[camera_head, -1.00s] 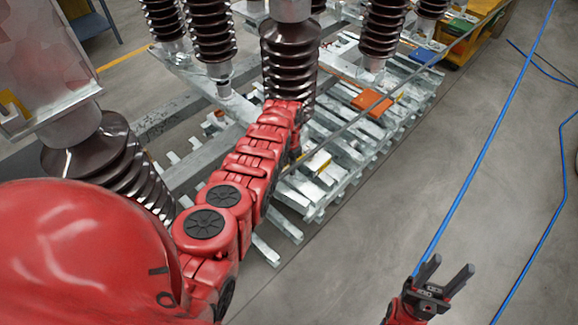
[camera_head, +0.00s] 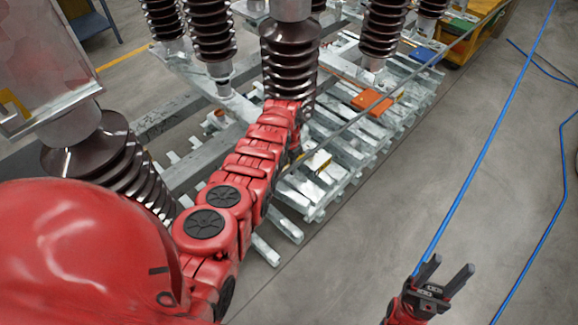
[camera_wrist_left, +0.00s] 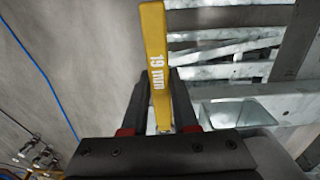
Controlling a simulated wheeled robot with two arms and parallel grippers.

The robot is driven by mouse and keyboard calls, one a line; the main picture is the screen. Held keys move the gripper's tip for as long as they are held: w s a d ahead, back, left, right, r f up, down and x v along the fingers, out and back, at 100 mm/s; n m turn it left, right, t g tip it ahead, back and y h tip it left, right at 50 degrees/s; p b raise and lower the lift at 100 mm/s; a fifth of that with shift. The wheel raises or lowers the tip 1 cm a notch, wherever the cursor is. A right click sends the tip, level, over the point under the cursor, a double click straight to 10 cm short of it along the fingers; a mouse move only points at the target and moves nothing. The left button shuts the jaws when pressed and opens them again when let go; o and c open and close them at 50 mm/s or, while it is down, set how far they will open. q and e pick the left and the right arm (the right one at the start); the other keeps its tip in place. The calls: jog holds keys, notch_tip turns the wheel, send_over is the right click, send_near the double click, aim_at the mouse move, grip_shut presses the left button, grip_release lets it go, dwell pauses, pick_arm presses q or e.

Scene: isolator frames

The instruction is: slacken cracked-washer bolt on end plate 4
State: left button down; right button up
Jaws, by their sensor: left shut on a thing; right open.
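My left gripper (camera_wrist_left: 158,84) is shut on a yellow spanner (camera_wrist_left: 153,32) marked "19 mm", seen in the left wrist view. My right gripper (camera_head: 448,270) is open and empty above the bare floor at the lower right. I cannot make out the cracked-washer bolt or which part is end plate 4.
Brown ribbed insulators (camera_head: 290,60) stand close around my left arm. Galvanised bars (camera_head: 345,140) lie stacked beyond it, with an orange block (camera_head: 372,102) and a blue block (camera_head: 422,56) on top. A blue cable (camera_head: 487,130) runs over the open grey floor (camera_head: 400,200) at right.

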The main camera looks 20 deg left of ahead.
pick_arm(q)
jog(key=shift+f+b, duration=1.1)
dwell(0.3)
jog(key=w+d+n+b, duration=0.2)
jog(key=d+n, duration=0.9)
jog(key=n, duration=0.1)
jog(key=shift+b, duration=0.35)
jog(key=shift+r+p, duration=1.1)
jog(key=shift+r, duration=0.05)
